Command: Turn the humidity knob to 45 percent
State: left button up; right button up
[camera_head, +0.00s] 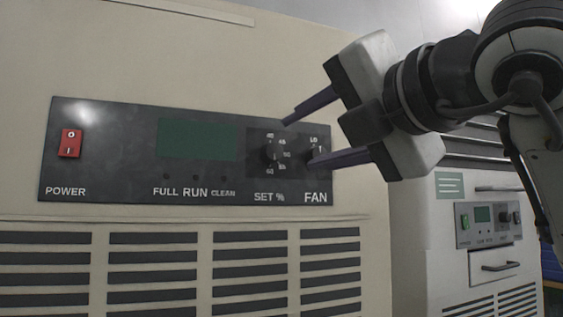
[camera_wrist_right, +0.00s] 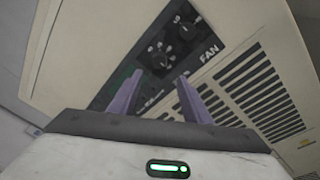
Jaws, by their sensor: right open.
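The humidity knob (camera_head: 273,153), a black dial labelled SET % with numbers around it, sits on the dark control panel (camera_head: 110,130) in the head view. It also shows in the right wrist view (camera_wrist_right: 157,57), ahead of the fingertips. I cannot read its exact setting. My right gripper (camera_head: 298,143) is open, with two purple fingers reaching toward the panel from the right. One fingertip is near the upper right of the knob, the other near the fan knob. Nothing is between the fingers. My left gripper is not in view.
The fan knob (camera_head: 315,155) is just right of the humidity knob, close to the lower finger. A red power switch (camera_head: 70,143) and a dark green display (camera_head: 197,139) are to the left. Vent slots lie below. A second similar machine (camera_head: 440,235) stands at the right.

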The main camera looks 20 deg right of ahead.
aim_at(276, 150)
jog(key=w, duration=0.6)
jog(key=w+a+p, duration=0.1)
jog(key=w, duration=0.3)
jog(key=shift+r, duration=0.25)
jog(key=c, duration=1)
jog(key=shift+c, duration=0.2)
